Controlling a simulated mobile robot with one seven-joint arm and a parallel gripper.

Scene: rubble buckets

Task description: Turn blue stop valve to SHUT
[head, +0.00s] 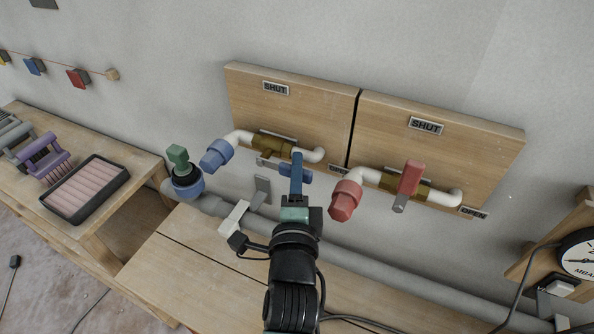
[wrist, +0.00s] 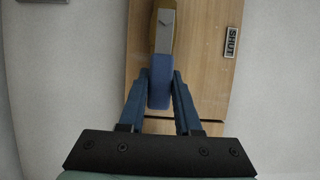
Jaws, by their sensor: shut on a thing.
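The blue stop valve has a brass body (head: 272,145) on a white pipe, mounted on the left wooden board. Its blue handle (head: 304,175) points right and slightly down, roughly along the pipe, towards the OPEN label (head: 338,171). The SHUT label (head: 276,88) is above, near the top of the board. My gripper (head: 297,158) is at the handle, partly hiding it. In the wrist view, the blue handle (wrist: 160,88) sits between the two blue fingers of my gripper (wrist: 160,78), which are shut on it.
A red-handled valve (head: 410,177) is on the right board, its handle upright. A red pipe end (head: 345,200) is close right of my gripper; a blue one (head: 216,155) is left. A grey pipe (head: 380,262) runs below, above the wooden bench (head: 190,262). A gauge (head: 580,255) is far right.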

